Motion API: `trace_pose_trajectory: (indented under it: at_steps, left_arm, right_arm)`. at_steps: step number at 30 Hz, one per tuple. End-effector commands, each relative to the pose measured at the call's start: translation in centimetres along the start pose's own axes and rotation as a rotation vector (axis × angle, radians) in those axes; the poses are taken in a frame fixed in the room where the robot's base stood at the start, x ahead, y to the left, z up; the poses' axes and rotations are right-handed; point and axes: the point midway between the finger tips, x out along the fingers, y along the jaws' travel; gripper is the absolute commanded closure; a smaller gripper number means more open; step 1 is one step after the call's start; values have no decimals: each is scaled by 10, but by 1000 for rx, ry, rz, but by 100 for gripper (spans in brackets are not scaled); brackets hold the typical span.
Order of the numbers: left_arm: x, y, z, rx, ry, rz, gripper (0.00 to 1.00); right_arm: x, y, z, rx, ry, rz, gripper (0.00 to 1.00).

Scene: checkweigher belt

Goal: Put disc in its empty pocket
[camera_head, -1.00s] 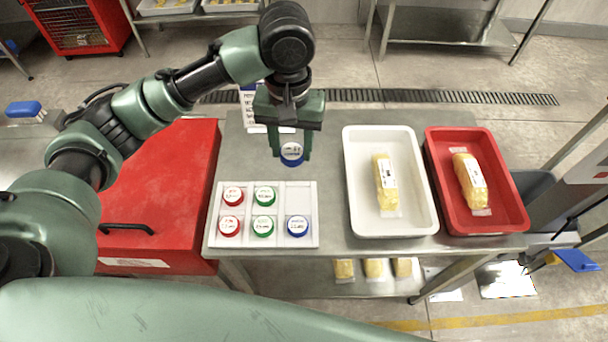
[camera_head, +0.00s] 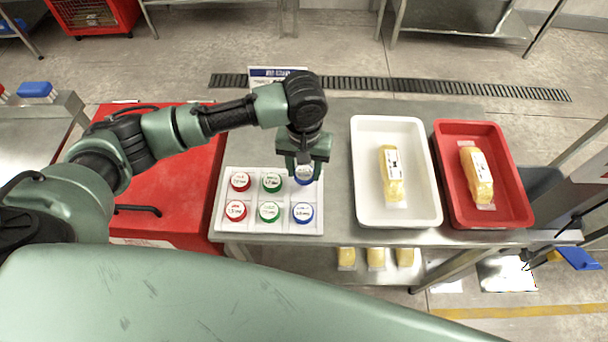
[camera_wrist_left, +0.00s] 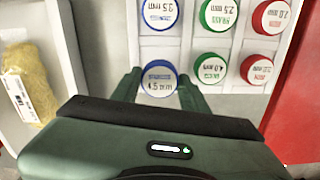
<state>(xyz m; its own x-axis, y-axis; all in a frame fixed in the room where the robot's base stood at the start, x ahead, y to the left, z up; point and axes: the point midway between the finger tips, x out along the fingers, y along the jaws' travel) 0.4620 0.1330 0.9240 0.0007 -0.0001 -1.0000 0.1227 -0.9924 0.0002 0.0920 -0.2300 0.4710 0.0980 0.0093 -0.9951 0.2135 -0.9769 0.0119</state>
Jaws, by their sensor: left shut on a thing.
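My left gripper (camera_head: 304,178) is shut on a blue-rimmed disc (camera_head: 303,173) with a white label. It is at the back right pocket of the white tray (camera_head: 262,234). In the left wrist view the held disc (camera_wrist_left: 158,80) shows between the two fingers; whether it touches the pocket floor I cannot tell. The other pockets hold two red discs (camera_head: 236,210), two green discs (camera_head: 269,211) and one blue disc (camera_head: 303,212), the last directly in front of the held one. My right gripper is not in view.
A white bin (camera_head: 357,190) and a red bin (camera_head: 447,190), each with a yellow packet, stand right of the tray on the steel table (camera_head: 340,115). A red cabinet (camera_head: 170,190) is at the left. A sign (camera_head: 272,74) stands behind the tray.

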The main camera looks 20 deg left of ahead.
Motion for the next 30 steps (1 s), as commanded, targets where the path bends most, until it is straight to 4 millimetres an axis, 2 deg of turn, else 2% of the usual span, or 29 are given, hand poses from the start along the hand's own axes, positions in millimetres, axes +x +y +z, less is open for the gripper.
trace_pose_trajectory:
  at_steps: [3, 7, 19, 20, 21, 22, 30]
  left_arm:
    - [19, 0, 1, -1, -3, -2, 100]
    - [34, -1, 1, -1, -2, -2, 100]
    - [40, 0, 1, 0, -1, 0, 100]
    - [40, 0, 0, 0, -1, 0, 50]
    - [40, 0, 0, 0, 0, 0, 39]
    - [40, 0, 0, 0, 0, 0, 34]
    - [39, 0, 0, 0, 0, -1, 34]
  right_arm:
    - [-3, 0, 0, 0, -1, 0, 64]
    - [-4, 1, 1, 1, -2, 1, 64]
    - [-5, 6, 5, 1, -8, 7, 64]
    - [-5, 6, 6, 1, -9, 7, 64]
    - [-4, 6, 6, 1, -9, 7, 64]
    - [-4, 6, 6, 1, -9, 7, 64]
    - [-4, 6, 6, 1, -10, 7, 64]
